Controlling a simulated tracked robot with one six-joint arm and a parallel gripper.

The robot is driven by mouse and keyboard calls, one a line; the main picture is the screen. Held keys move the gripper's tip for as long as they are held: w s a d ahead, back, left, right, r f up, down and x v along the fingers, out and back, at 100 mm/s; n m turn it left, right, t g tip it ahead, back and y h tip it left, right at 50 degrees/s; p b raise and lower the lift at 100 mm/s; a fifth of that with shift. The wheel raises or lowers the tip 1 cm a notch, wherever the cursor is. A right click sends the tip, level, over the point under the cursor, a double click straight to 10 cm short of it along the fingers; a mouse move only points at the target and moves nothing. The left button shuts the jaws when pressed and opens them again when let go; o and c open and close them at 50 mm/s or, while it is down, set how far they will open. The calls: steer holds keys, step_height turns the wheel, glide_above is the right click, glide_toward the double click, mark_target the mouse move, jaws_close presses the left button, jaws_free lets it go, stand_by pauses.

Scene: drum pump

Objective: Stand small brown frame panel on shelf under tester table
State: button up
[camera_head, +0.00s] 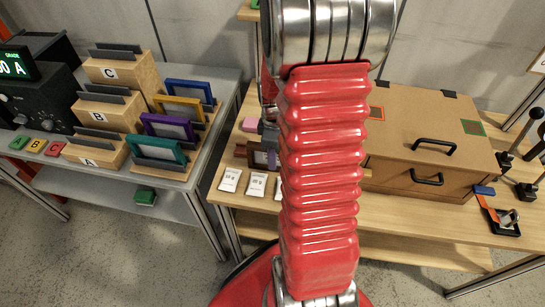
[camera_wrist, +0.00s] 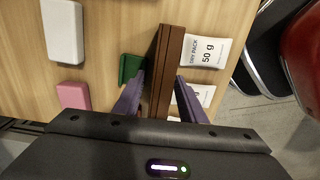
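The small brown frame panel (camera_wrist: 166,50) shows edge-on in the wrist view, standing between the two purple fingers of my gripper (camera_wrist: 160,77). The fingers are apart, one on each side, with a narrow gap visible on the right. In the head view the panel (camera_head: 258,158) is on the wooden table, partly hidden by my red arm. The tester table (camera_head: 206,125) is at the left with a grey top. The shelf (camera_head: 105,193) under it has a small green block (camera_head: 146,197) on it and bare room to its left.
White dry packs (camera_wrist: 207,51) lie right of the panel; a green block (camera_wrist: 130,68), pink block (camera_wrist: 73,95) and white block (camera_wrist: 63,30) lie left. Coloured frames stand in wooden holders on the tester table. Table legs flank the shelf.

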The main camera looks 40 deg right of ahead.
step_height(320, 180, up, 12)
steer(key=shift+f, duration=0.1)
stand_by(0.5)
stand_by(0.5)
steer(key=shift+w+a+r, duration=0.1)
steer(key=shift+a+r, duration=0.15)
steer(key=shift+a, duration=0.05)
steer(key=s+a+r+m+t, duration=0.2)
steer(key=a+r, duration=0.4)
steer(key=a, duration=0.5)
steer(key=s+a+r+m+t, duration=0.3)
steer(key=s+a+r+m, duration=0.2)
steer(key=a, duration=0.6)
steer(key=shift+s+a+r+m+t, duration=0.3)
steer(key=shift+s+a+r, duration=0.05)
steer(key=shift+r, duration=0.4)
steer(key=shift+o, duration=0.5)
